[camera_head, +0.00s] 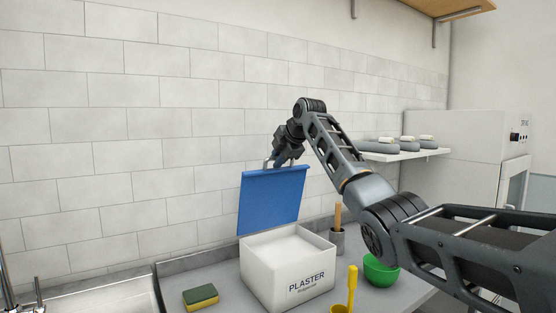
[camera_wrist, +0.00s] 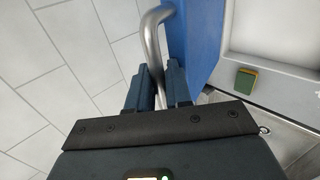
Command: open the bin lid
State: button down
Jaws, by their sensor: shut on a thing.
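The white plaster bin (camera_head: 283,275) stands on the counter with its blue lid (camera_head: 271,200) raised, tilted up near vertical at the back edge. The lid also shows in the wrist view (camera_wrist: 197,38), on the upper right. A metal handle (camera_head: 266,163) sits at the lid's upper edge; it is a curved bar in the wrist view (camera_wrist: 152,37). My gripper (camera_head: 281,161) is at the top of the lid. In the wrist view its two fingers (camera_wrist: 160,88) are closed around the handle bar. The bin's inside is only partly visible.
A green and yellow sponge (camera_head: 200,297) lies left of the bin, beside a sink (camera_head: 110,300). A grey cup (camera_head: 338,241), a green bowl (camera_head: 381,270) and a yellow tool (camera_head: 351,290) stand at the right. A wall shelf (camera_head: 405,155) is behind my arm.

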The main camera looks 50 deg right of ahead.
jog(key=c, duration=1.2)
grip_release()
jog(key=shift+f, duration=0.2)
jog(key=shift+s, duration=0.15)
jog(key=b+v, duration=0.2)
jog(key=v, duration=0.6)
jog(key=shift+r, duration=0.2)
